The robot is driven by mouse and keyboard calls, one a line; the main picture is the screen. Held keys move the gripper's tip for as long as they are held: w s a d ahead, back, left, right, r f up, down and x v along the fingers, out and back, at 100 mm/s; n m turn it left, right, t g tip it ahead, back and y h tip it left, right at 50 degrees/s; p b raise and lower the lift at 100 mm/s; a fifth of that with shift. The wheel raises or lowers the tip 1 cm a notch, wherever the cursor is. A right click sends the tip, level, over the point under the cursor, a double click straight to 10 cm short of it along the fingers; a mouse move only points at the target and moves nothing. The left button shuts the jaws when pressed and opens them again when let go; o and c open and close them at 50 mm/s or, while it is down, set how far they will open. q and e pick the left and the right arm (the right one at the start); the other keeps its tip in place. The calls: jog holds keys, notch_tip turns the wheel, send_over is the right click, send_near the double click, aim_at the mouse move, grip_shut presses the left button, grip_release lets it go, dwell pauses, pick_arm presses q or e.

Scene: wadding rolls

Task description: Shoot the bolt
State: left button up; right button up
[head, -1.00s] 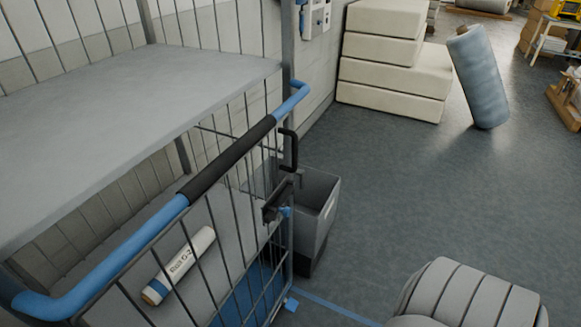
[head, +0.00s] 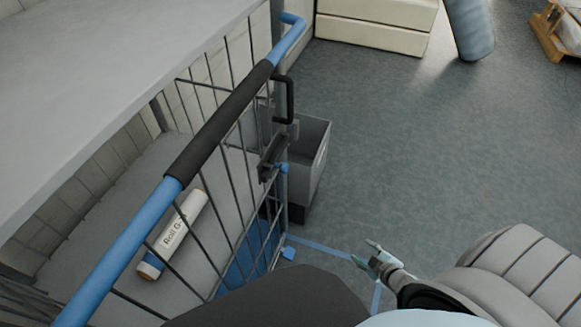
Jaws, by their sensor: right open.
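The bolt (head: 272,158) is a dark fitting with a small blue knob (head: 283,168). It sits at the right end of the wire gate (head: 236,190) of the cage trolley, below a black pull handle (head: 289,101). Whether the bolt is engaged cannot be told at this size. My right gripper (head: 366,252) is open and empty, low and to the right of the bolt, clearly apart from it. My left gripper is not in view.
A blue rail with a black grip (head: 215,120) tops the gate. A labelled roll (head: 172,236) lies inside the trolley. A grey bin (head: 312,150) stands behind the bolt. The floor between is open.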

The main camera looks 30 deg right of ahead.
jog(key=w+d+r+n+t+y, duration=0.1)
jog(key=w+r+n+t+y, duration=0.1)
jog(key=w+r+n+t, duration=0.45)
jog(key=n+g+y+b, duration=0.3)
jog(key=n+y, duration=0.9)
jog(key=n, duration=0.1)
send_near(287, 169)
jog(key=shift+t, duration=0.25)
jog(key=x, duration=1)
jog(key=shift+f, duration=0.25)
jog(key=shift+w+a, duration=0.2)
jog(key=shift+w, duration=0.15)
grip_shut()
